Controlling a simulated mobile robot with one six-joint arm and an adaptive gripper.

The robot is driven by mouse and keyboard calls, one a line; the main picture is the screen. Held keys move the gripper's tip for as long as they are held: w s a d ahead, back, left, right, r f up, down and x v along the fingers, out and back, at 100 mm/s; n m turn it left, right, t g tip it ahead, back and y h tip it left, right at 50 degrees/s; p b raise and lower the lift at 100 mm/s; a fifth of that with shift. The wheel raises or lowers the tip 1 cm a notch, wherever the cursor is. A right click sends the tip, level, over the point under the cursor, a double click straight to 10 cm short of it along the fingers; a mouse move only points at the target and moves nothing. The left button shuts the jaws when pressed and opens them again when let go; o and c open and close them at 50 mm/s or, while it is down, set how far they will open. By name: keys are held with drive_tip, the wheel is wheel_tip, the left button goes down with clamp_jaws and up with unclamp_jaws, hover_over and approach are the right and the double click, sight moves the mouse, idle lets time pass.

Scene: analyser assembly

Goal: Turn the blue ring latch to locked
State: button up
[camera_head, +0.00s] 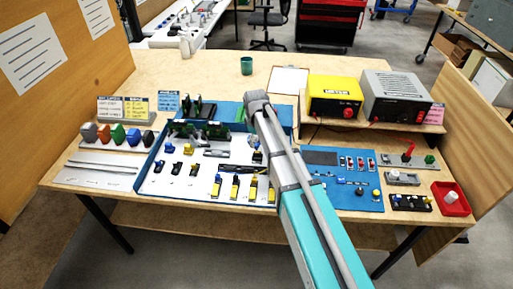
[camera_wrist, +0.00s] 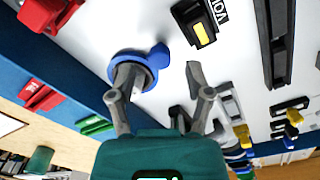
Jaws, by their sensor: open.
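The blue ring latch (camera_wrist: 160,58) is on a white panel, with a rounded tab pointing to the upper right in the wrist view. My gripper (camera_wrist: 158,74) is open, its two grey fingers spread. Its left finger overlaps the ring in the picture; I cannot tell whether they touch. Its right finger stands apart to the right of the tab, over bare white panel. In the head view my arm reaches over the board and hides this area, and I cannot make out the latch there.
A black part with a yellow window (camera_wrist: 200,32) is close to the right of the latch. Red blocks (camera_wrist: 42,95) and a green block (camera_wrist: 95,125) lie to the left. In the head view, a yellow meter (camera_head: 335,92) and a grey box (camera_head: 396,92) stand behind the arm.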

drive_tip(key=shift+f+b, duration=0.65)
drive_tip(key=shift+f, duration=0.25)
drive_tip(key=shift+c, duration=0.3)
clamp_jaws()
